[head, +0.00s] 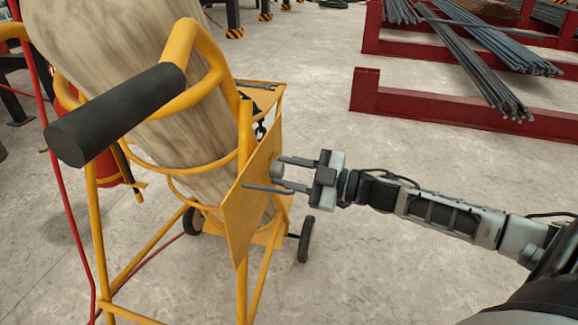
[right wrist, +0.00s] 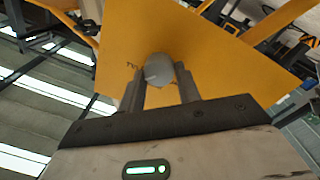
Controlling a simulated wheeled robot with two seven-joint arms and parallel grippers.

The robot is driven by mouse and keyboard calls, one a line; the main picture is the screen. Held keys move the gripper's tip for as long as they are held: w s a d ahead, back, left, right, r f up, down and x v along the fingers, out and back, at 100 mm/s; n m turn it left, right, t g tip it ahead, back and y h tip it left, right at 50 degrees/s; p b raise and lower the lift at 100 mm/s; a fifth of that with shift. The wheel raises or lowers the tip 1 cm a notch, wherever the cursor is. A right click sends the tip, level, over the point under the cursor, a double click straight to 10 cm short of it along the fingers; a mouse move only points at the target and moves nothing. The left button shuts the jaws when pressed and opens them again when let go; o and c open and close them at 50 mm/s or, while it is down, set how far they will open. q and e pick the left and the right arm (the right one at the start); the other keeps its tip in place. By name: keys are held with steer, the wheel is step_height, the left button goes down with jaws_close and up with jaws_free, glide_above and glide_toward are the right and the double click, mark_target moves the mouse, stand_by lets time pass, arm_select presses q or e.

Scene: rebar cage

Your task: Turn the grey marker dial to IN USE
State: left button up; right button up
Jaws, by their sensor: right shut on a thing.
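The grey marker dial (right wrist: 158,68) is a small round knob on the yellow plate (right wrist: 205,35) in the right wrist view. In the head view the dial (head: 277,170) shows at the face of the yellow plate (head: 250,205), which is seen nearly edge-on. My right gripper (head: 268,175) reaches in from the right and is shut on the dial, one finger on each side of it. In the right wrist view its fingertips (right wrist: 160,75) flank the dial. Lettering beside the dial is mostly hidden, and the dial's setting cannot be read. My left gripper is out of view.
The plate is fixed to a yellow wheeled frame (head: 92,240) carrying a large mottled cylinder (head: 120,60), with a black-gripped handle (head: 115,115). A red rack (head: 450,110) with steel bars (head: 480,60) stands at the back right. The concrete floor between is clear.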

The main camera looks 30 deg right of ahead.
steer(key=n, duration=0.4)
steer(key=shift+n+p, duration=0.4)
steer(key=n, duration=0.2)
steer(key=shift+f+n+y, duration=0.15)
steer(key=shift+n+y, duration=0.15)
steer(key=shift+y, duration=0.1)
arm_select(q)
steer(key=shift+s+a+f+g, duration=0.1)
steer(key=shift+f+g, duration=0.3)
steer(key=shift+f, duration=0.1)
arm_select(e)
steer(key=shift+n, duration=0.7)
steer(key=o, duration=1)
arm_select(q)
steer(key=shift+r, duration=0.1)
arm_select(e)
steer(key=shift+s+d, duration=0.1)
steer(key=shift+s, duration=0.05)
